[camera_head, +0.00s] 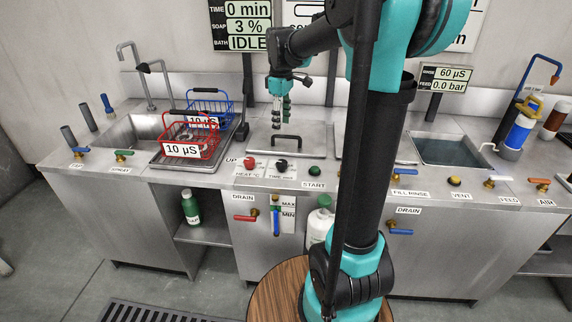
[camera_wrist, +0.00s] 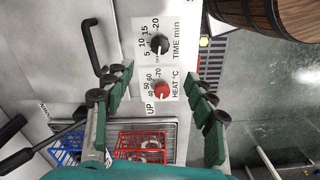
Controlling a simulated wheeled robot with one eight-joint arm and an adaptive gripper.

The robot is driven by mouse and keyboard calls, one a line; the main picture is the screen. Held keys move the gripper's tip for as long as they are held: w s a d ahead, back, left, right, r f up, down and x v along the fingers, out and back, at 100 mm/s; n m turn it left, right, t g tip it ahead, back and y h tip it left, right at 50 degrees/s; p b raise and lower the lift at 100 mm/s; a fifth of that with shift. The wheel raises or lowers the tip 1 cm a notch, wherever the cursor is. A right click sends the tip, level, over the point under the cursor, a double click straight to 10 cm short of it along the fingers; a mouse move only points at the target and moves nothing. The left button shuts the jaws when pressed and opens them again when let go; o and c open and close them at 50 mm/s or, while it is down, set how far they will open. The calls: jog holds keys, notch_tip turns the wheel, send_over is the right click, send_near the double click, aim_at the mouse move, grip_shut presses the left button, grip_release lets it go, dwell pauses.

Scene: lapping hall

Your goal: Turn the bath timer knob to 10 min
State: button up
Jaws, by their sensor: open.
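The bath timer knob is a black knob (camera_head: 281,165) on the counter's front panel, beside the red HEAT knob (camera_head: 249,163). In the wrist view, the timer knob (camera_wrist: 159,44) sits beside a TIME min scale marked OFF to 20; its pointer direction is too small to tell. The red HEAT knob (camera_wrist: 162,89) shows between my fingers there. My gripper (camera_head: 281,118) is open and empty, pointing down above the counter, apart from both knobs. Its fingers (camera_wrist: 160,76) also frame the wrist view. The display (camera_head: 247,25) reads 0 min, 3 % and IDLE.
A lid with a black handle (camera_head: 286,138) lies behind the knobs. A green START button (camera_head: 315,170) is to their right. A red basket (camera_head: 191,137) and a blue basket (camera_head: 209,104) stand at left. A wooden round top (camera_head: 270,300) is in front of the counter.

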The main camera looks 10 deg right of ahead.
aim_at(282, 162)
notch_tip(282, 162, down, 17)
jog(key=shift+f, duration=0.15)
dwell(0.4)
jog(key=c, duration=1.2)
